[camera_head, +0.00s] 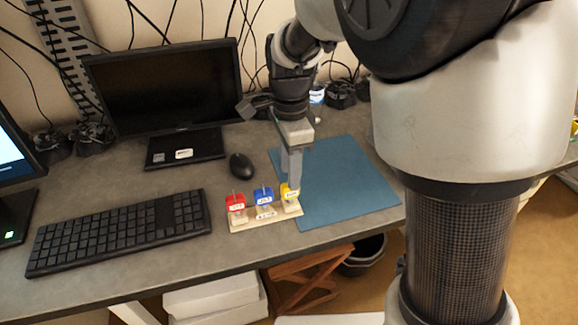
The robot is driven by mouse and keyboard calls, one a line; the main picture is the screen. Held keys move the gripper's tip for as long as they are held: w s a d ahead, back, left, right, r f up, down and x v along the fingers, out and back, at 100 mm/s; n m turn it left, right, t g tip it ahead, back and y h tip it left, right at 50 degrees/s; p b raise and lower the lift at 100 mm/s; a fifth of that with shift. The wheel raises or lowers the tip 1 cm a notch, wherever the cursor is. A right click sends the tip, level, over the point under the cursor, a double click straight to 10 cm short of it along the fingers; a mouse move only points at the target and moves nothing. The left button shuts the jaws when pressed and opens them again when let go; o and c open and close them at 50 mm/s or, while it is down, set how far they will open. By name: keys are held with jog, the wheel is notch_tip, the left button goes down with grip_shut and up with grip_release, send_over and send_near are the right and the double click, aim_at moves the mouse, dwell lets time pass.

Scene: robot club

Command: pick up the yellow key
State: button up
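The yellow key (289,192) stands at the right end of a small light wooden holder (248,223) near the desk's front edge. A red key (236,204) and a blue key (263,195) stand to its left in the same holder. My gripper (292,183) points straight down, with its fingertips at or just behind the top of the yellow key. The fingers partly overlap in this view, so I cannot tell whether they are apart, closed, or touching the key.
A blue mat (345,187) lies right of the holder, beneath and behind my gripper. A black mouse (242,166), a keyboard (120,230) and a monitor (165,90) stand to the left. Cables hang along the wall. Bare grey desk (215,255) lies in front of the holder.

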aim_at(290, 196)
jog(key=shift+w+f+b, duration=0.1)
jog(key=shift+f+b, duration=0.45)
jog(key=shift+f, duration=2.95)
grip_shut()
